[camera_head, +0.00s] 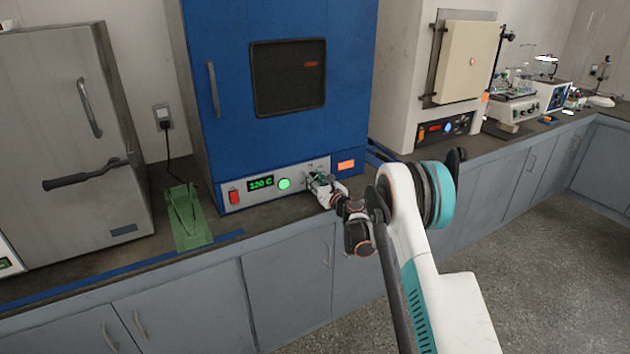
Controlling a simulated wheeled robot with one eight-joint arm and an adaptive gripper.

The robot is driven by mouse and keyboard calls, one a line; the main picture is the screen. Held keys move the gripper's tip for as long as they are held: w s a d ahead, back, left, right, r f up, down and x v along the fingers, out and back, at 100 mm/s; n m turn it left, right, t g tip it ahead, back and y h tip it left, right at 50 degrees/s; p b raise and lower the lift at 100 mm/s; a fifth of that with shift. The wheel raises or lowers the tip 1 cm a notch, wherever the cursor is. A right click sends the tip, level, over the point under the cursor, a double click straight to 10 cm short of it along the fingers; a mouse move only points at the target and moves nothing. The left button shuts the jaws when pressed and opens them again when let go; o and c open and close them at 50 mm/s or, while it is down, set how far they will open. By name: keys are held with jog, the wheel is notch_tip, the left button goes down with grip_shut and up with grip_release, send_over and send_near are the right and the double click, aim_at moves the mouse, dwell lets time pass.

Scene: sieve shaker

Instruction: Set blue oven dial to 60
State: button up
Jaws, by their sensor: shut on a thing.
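The blue oven (228,82) stands on the counter at the middle, with its door shut. Its grey control panel (239,200) runs along the bottom. The green display (261,184) reads about 120 C. A red switch (234,197) is to its left and a lit green round button (284,184) to its right. My gripper (314,178) is at the right part of the panel, shut on the dial. The gripper hides most of the dial, and its setting cannot be read.
An orange label (346,165) is just right of my gripper. A green tool stand (187,219) is left of the oven on the counter. A grey cabinet (60,140) stands far left. A cream furnace (468,65) stands to the right.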

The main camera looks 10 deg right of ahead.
jog(key=shift+n, duration=0.3)
jog(key=n, duration=0.6)
jog(key=shift+n, duration=0.3)
jog(key=n, duration=0.3)
jog(key=shift+n, duration=0.3)
jog(key=n, duration=0.3)
jog(key=shift+n, duration=0.3)
jog(key=n, duration=0.9)
jog(key=shift+f, duration=0.1)
